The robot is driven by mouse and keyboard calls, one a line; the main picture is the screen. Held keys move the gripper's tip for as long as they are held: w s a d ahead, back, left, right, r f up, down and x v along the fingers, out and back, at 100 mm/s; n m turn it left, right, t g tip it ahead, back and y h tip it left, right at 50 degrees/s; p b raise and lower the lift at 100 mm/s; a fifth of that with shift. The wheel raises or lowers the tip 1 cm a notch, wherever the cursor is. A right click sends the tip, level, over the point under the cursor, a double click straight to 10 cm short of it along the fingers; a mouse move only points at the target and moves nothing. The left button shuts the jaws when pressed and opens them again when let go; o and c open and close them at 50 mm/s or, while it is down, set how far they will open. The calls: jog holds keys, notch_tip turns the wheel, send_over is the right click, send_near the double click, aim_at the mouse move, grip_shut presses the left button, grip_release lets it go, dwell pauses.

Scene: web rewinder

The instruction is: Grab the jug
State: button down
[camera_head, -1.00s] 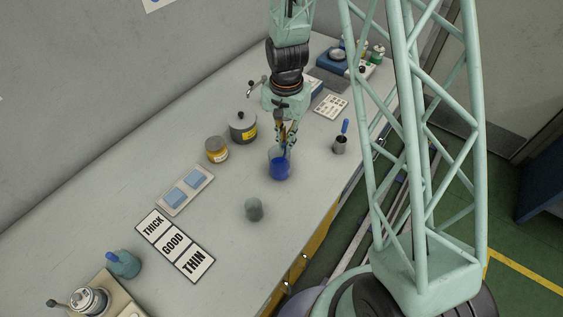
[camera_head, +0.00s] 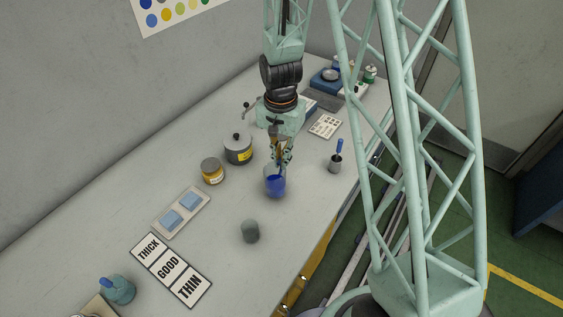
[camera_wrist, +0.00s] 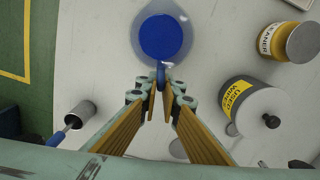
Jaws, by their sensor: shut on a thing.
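The jug (camera_head: 275,187) is a clear vessel holding blue liquid, on or just above the bench in the head view. In the wrist view the jug (camera_wrist: 161,37) is seen from above, with its blue handle pointing toward my fingers. My gripper (camera_head: 281,160) reaches down over the jug's far side. In the wrist view my gripper (camera_wrist: 161,88) has its fingertips shut on the jug's handle. I cannot tell whether the jug's base touches the bench.
A grey cup (camera_head: 250,232) stands in front of the jug. A lidded grey pot (camera_head: 238,149) and a yellow-labelled jar (camera_head: 212,171) stand to the left. A small holder with a blue-handled tool (camera_head: 336,162) stands right. THICK/GOOD/THIN cards (camera_head: 170,269) lie front left.

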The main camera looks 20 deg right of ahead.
jog(key=shift+r, duration=0.9)
jog(key=shift+s+d, duration=0.1)
jog(key=shift+s, duration=0.1)
jog(key=s+d, duration=0.3)
jog(key=s, duration=0.3)
jog(key=s+d+r, duration=0.1)
jog(key=s+d, duration=0.3)
jog(key=s, duration=0.3)
jog(key=shift+s+r+b, duration=0.2)
jog(key=shift+s+b, duration=0.1)
jog(key=shift+b, duration=0.05)
jog(key=shift+s, duration=0.15)
